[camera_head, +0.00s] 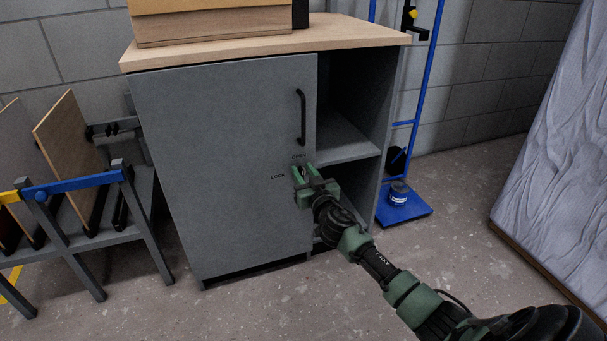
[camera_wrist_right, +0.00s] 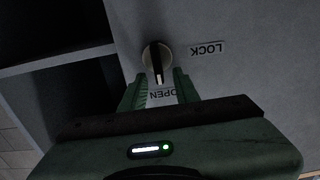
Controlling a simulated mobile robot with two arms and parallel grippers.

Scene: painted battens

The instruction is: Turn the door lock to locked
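The door lock is a round, pale knob (camera_wrist_right: 150,52) with a dark bar across it, seen in the right wrist view. The bar points to the OPEN label (camera_wrist_right: 163,94); the LOCK label (camera_wrist_right: 208,48) is off to one side. The lock is on the grey cabinet door (camera_head: 230,150), below the black handle (camera_head: 301,117). My right gripper (camera_head: 310,178) is in front of the lock, its green fingers open on either side of the bar's lower end. I cannot tell whether they touch it. In the head view the gripper largely hides the knob. My left gripper is not in view.
The cabinet has a wooden top (camera_head: 350,34) with a wooden box (camera_head: 210,22) on it and open shelves (camera_head: 345,140) right of the door. A rack with boards (camera_head: 75,150) stands left. A blue stand (camera_head: 405,205) with a can and a wrapped panel (camera_head: 560,150) stand right.

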